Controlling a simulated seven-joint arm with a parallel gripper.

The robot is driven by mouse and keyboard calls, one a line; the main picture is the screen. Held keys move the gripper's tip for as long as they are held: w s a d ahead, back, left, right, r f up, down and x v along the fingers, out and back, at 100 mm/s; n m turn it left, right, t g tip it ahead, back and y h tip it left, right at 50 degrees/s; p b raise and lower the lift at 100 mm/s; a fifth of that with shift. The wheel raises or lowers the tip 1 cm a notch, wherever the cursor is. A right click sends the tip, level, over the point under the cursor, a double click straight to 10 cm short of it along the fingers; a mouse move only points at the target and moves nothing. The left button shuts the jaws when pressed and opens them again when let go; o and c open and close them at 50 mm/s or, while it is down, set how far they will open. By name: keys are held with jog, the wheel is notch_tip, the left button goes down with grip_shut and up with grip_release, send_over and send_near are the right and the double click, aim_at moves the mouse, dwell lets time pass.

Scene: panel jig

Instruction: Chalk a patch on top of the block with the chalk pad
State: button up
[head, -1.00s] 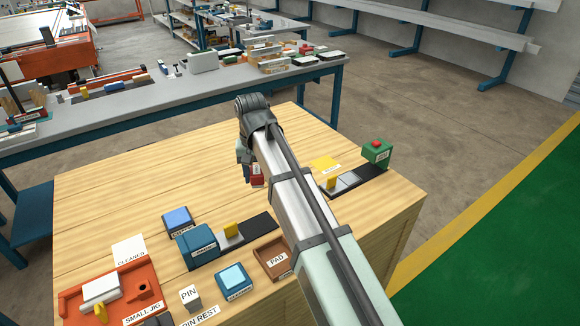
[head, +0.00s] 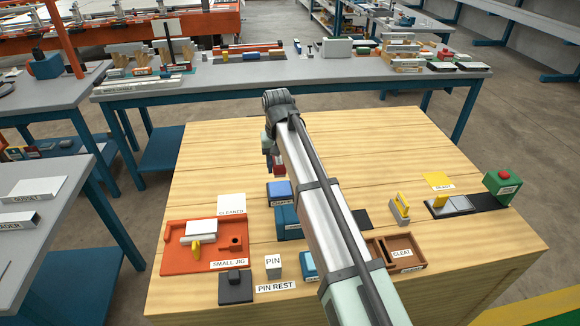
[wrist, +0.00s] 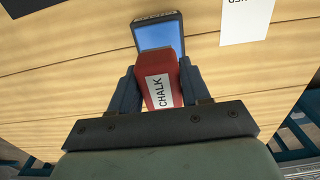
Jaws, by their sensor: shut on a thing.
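My gripper (wrist: 160,98) is shut on the red chalk pad (wrist: 165,95), whose white label reads CHALK. In the head view my gripper (head: 270,150) is above the table, with the red pad (head: 279,168) below it, partly hidden by my arm. A blue-topped piece in a dark frame (wrist: 155,34) lies just beyond the pad in the wrist view. I cannot tell whether they touch. In the head view a blue-topped piece (head: 278,189) lies below the gripper in the picture. A white block (head: 200,230) sits in the orange small jig (head: 175,262). Which block the task names is unclear.
A white CLEANER card (head: 231,203) lies left of the blue-topped piece. The table's back is clear.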

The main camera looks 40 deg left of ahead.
aim_at(280, 189)
jog(key=shift+f, duration=3)
jog(key=shift+d+f, duration=0.1)
jog(key=shift+f, duration=0.45)
dwell(0.4)
jog(key=shift+r, duration=3.55)
